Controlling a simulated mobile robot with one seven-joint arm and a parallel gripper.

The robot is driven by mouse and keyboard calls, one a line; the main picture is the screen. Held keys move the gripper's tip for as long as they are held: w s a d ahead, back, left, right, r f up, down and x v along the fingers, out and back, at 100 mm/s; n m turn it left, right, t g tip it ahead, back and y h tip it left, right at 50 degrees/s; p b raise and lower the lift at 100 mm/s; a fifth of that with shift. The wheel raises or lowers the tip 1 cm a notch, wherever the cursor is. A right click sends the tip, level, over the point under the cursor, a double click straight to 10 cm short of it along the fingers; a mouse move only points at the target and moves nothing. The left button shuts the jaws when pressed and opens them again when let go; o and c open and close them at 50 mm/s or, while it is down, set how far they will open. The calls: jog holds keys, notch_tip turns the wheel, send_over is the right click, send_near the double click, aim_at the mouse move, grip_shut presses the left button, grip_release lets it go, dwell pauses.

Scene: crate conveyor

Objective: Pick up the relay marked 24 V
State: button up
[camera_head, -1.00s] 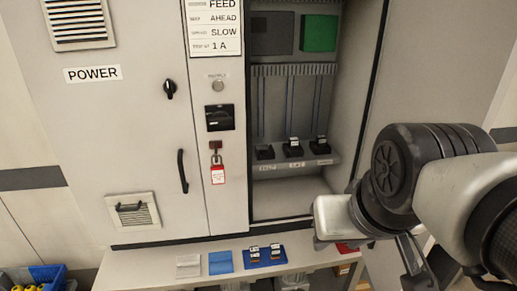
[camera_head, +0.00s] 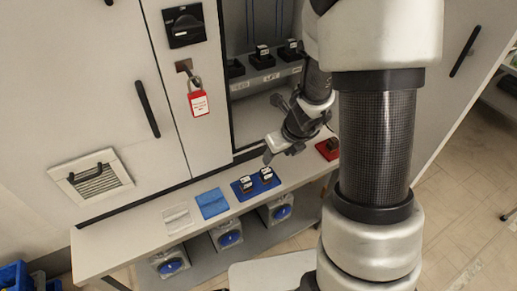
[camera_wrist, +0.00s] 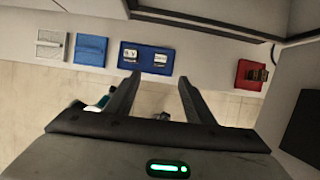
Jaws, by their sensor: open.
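Two small dark relays with white labels, a left one (camera_wrist: 130,55) and a right one (camera_wrist: 160,58), stand on a dark blue tray (camera_wrist: 145,48) on the bench. They also show in the head view, left (camera_head: 246,185) and right (camera_head: 266,174). Their labels are too small to read, so I cannot tell which is marked 24 V. Another dark relay (camera_wrist: 258,75) lies on a red tray (camera_wrist: 244,68) to the right. My gripper (camera_wrist: 159,78) is open and empty, with its fingers pointing toward the blue tray, apart from the relays.
A white pad (camera_head: 177,219) and a light blue pad (camera_head: 212,203) lie left of the dark blue tray. The cabinet (camera_head: 170,100) rises behind the bench, with more relays on a shelf (camera_head: 268,77) in its open bay. A red padlock tag (camera_head: 199,104) hangs nearby.

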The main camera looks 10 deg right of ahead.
jog(key=b, duration=0.6)
send_near(266, 171)
jog(key=x, duration=0.4)
jog(key=shift+d+f, duration=0.15)
jog(key=shift+f, duration=0.15)
jog(key=shift+b+x, duration=1.2)
jog(key=shift+x, duration=1.8)
jog(key=shift+w+r, duration=0.1)
jog(key=shift+r, duration=0.05)
jog(key=c, duration=1.1)
jog(key=shift+r, duration=0.1)
